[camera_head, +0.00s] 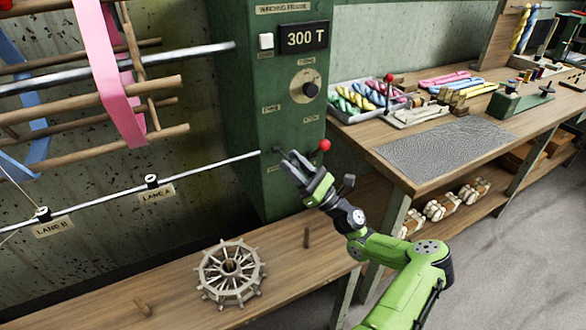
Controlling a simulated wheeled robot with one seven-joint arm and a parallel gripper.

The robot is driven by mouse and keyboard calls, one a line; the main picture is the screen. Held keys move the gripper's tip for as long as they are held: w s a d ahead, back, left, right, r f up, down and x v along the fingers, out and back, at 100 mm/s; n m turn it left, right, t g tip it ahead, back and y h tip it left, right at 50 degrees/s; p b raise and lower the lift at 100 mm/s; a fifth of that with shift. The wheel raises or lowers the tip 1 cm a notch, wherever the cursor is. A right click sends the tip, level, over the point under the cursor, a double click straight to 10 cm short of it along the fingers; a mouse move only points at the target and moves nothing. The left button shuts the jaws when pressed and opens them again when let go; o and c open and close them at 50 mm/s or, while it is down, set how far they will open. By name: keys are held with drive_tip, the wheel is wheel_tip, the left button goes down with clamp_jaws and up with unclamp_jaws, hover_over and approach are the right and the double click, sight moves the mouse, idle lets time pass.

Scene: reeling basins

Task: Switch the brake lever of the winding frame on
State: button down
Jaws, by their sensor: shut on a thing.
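The winding frame's green control box (290,100) stands at centre, with a display reading 300 T and a round dial. A red-knobbed lever (324,145), which looks like the brake lever, is low on the box's right side. My gripper (283,157) reaches up from the lower right to the box's lower front, just left of and below the red knob. Its fingers look closed on the lever; they hide most of the lever's shaft and the contact point. The small label beside the fingers is too small to read.
The wooden reel with a pink skein (97,50) and a long metal rod (200,165) are at left. A spoked wheel (230,273) and pegs are on the lower bench. At right, a workbench (400,165) holds a tray of coloured skeins (350,90) and another red-knobbed device (390,77).

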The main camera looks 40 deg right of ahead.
drive_tip(key=shift+f+n, duration=0.25)
drive_tip(key=shift+n, duration=0.05)
drive_tip(key=c, duration=0.8)
unclamp_jaws()
drive_tip(key=shift+s, duration=0.1)
drive_tip(key=v, duration=1.5)
drive_tip(key=shift+f, duration=0.35)
drive_tip(key=shift+d, duration=0.1)
